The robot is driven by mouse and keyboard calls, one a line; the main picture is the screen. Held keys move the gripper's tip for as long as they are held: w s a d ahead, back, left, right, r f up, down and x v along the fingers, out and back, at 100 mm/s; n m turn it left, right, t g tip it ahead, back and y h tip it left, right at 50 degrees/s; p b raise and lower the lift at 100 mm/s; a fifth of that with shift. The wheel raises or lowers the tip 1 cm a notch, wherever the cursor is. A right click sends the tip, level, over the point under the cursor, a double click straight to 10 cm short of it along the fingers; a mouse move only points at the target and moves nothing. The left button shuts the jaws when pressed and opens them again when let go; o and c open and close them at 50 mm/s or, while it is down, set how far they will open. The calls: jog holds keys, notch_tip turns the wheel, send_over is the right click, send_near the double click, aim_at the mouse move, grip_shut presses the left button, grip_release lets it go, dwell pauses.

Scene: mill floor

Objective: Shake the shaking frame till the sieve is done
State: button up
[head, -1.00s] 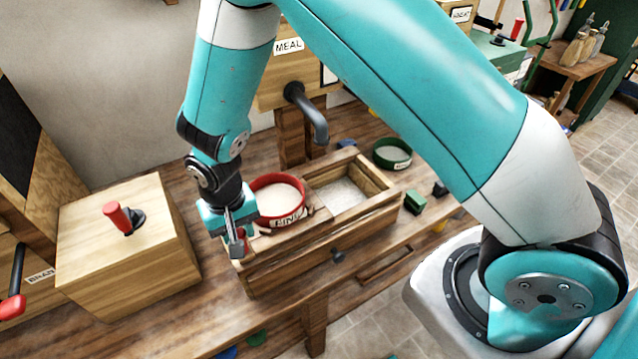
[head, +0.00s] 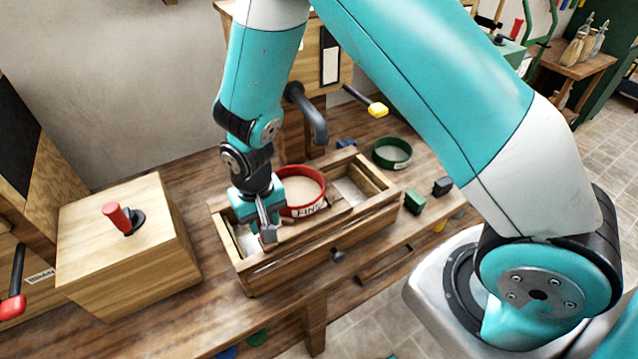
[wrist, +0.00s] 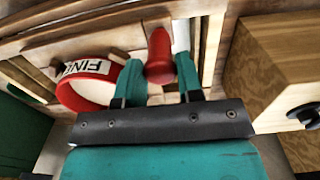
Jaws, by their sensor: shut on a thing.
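The red sieve (head: 322,184), labelled FINE, holds pale meal and sits on the wooden shaking frame (head: 312,220) over a long wooden trough (head: 330,246). The sieve also shows in the wrist view (wrist: 70,97), left of the fingers. My gripper (head: 268,228) is at the left of the sieve. In the wrist view my gripper (wrist: 158,75) has its teal fingers on either side of the frame's red handle (wrist: 158,48) and is shut on it. In the head view the handle is hidden by my gripper. Pale meal shows in the trough at both ends.
A wooden box with a red handle (head: 150,262) stands to the left. A dark spout (head: 312,118) hangs behind the sieve. A green sieve (head: 402,160), a green block (head: 415,202) and a black block (head: 442,187) stand to the right.

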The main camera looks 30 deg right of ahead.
jog(key=a, duration=0.8)
jog(key=d, duration=0.9)
jog(key=shift+d, duration=0.35)
jog(key=a, duration=0.9)
jog(key=shift+a, duration=0.4)
